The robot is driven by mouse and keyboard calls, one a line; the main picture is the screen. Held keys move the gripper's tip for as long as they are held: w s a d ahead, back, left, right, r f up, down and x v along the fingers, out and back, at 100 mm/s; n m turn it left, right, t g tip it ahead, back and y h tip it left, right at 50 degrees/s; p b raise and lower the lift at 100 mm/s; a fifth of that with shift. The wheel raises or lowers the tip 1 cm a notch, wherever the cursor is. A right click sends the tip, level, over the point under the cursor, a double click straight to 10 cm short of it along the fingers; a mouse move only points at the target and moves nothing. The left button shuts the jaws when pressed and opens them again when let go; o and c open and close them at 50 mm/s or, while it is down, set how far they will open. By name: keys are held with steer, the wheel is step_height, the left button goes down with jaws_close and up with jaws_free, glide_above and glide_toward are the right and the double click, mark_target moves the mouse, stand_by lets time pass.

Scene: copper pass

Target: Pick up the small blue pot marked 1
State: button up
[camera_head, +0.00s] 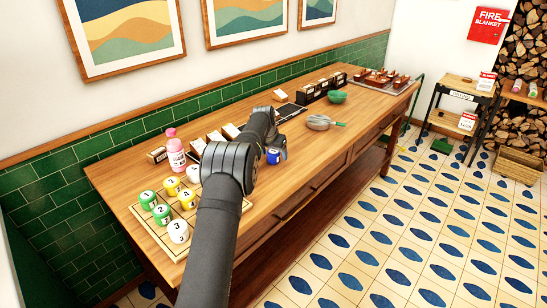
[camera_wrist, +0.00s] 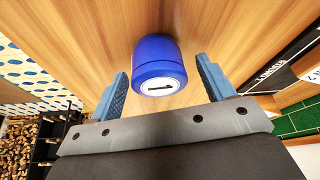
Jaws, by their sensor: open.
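The small blue pot (camera_wrist: 159,60) shows in the wrist view, with a white top marked 1. It lies between and just beyond the two blue fingers of my gripper (camera_wrist: 162,92), with a gap on either side. In the head view the blue pot (camera_head: 273,156) is on the wooden table, right beside my gripper (camera_head: 280,150). My gripper is open and holds nothing. My arm hides part of the table in the head view.
A board (camera_head: 156,226) with several green, yellow and white numbered pots is at the table's near left. A pink bottle (camera_head: 175,152) stands behind it. The table's front edge is close.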

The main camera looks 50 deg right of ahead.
steer(key=shift+f, duration=0.1)
steer(key=c, duration=1.1)
steer(key=shift+c, duration=0.2)
